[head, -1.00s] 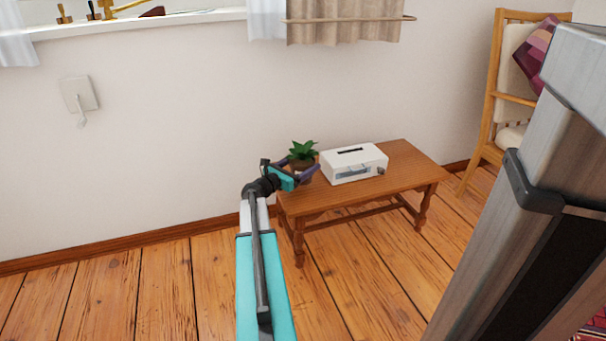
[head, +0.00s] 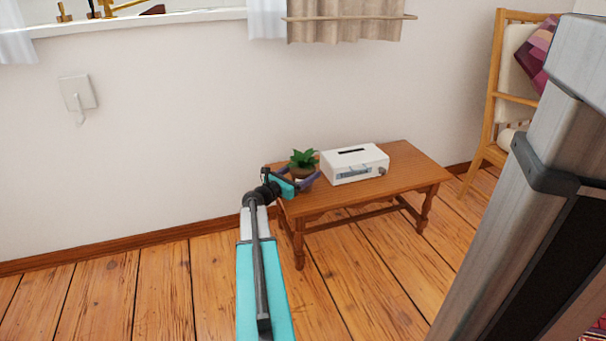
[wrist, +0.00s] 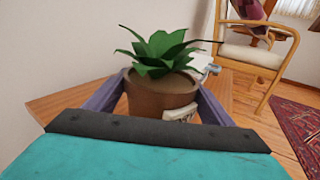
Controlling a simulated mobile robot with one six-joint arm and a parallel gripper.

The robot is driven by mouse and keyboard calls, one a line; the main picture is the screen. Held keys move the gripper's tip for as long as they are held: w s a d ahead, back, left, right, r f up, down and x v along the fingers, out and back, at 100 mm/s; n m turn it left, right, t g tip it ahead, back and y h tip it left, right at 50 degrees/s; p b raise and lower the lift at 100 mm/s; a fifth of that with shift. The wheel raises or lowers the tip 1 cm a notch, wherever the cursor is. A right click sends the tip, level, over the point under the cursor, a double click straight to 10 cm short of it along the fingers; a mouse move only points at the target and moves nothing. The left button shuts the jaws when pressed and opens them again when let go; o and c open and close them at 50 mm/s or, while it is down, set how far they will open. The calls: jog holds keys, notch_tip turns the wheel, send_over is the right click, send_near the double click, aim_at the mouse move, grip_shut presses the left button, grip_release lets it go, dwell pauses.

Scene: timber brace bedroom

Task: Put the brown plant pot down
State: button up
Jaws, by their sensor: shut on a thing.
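The brown plant pot (wrist: 160,93) holds a green leafy plant (wrist: 158,52) and stands upright between the two fingers of my gripper (wrist: 158,103) in the wrist view. In the head view my gripper (head: 304,181) is shut on the pot (head: 303,171) at the left end of the wooden table (head: 402,165). The pot's lower part is partly hidden by my gripper, so I cannot tell whether its base touches the tabletop. A pale tag-like piece (wrist: 180,115) shows at the front of the pot.
A white box (head: 354,165) with a slot in its top stands on the table just right of the pot. The wall (head: 180,130) is behind the table. A wooden chair (head: 491,120) stands at the right. The table's right part is clear.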

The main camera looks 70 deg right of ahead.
jog(key=o, duration=1.7)
jog(key=shift+w+a+r, duration=0.1)
jog(key=shift+a+r, duration=0.05)
jog(key=shift+a, duration=0.3)
jog(key=p+v, duration=0.4)
jog(key=v, duration=0.5)
jog(key=shift+w+a, duration=0.1)
jog(key=shift+a, duration=0.2)
jog(key=shift+w+a, duration=0.3)
jog(key=shift+a, duration=0.4)
